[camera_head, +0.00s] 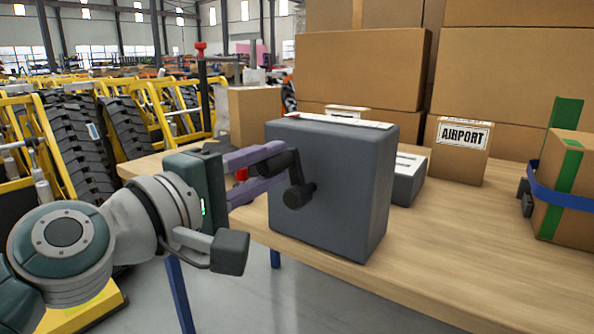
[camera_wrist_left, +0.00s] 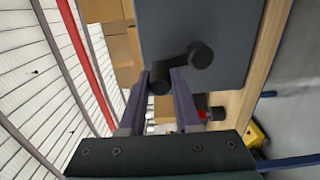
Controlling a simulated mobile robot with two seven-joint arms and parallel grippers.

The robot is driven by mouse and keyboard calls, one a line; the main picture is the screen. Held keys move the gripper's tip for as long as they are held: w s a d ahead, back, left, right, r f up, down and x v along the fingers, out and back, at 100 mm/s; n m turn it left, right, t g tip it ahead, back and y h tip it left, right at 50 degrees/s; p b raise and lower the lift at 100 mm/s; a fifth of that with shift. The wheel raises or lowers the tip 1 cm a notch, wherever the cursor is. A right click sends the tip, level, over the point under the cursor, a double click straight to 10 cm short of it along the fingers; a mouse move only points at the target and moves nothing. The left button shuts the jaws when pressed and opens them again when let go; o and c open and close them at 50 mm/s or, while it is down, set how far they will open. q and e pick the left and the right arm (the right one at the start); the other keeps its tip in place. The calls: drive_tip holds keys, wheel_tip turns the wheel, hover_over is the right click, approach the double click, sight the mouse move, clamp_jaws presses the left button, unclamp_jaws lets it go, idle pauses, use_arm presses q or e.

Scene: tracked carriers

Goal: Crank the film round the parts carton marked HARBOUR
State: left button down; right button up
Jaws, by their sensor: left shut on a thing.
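A dark grey box-shaped machine (camera_head: 345,215) stands at the table's near left edge, with a black crank (camera_head: 299,194) on its face. My left gripper (camera_head: 277,164) has its purple fingers shut on the crank's handle. In the left wrist view the fingers (camera_wrist_left: 161,84) are on either side of the black handle, beside the machine's grey face (camera_wrist_left: 190,20). No carton with a readable HARBOUR mark shows. A labelled carton behind the machine (camera_head: 347,111) is mostly hidden, and I cannot read its label. No film shows clearly. My right gripper is not in view.
A carton marked AIRPORT (camera_head: 440,165) stands on the wooden table (camera_head: 450,240). A carton with green tape and a blue band (camera_head: 558,222) is at the right. A grey box (camera_head: 407,182) sits behind the machine. Large cartons (camera_head: 360,68) fill the back. The front table is clear.

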use_arm(q)
drive_tip(key=n, duration=0.1)
drive_tip(key=a+n, duration=0.1)
drive_tip(key=n, duration=0.1)
drive_tip(key=shift+w+a+f+n+b, duration=0.25)
drive_tip(key=shift+w+f+n+b, duration=0.15)
drive_tip(key=shift+w+a+f+n+b, duration=0.25)
drive_tip(key=shift+f+n, duration=0.35)
drive_tip(key=shift+n, duration=0.95)
drive_tip(key=shift+w+a+f+n+b, duration=0.1)
drive_tip(key=shift+a+f+n, duration=0.4)
drive_tip(key=shift+n, duration=1)
drive_tip(key=shift+w+a+f+n+b, duration=0.15)
drive_tip(key=shift+f+n, duration=0.55)
drive_tip(key=shift+n, duration=0.85)
drive_tip(key=shift+a, duration=0.1)
drive_tip(key=c, duration=0.6)
unclamp_jaws()
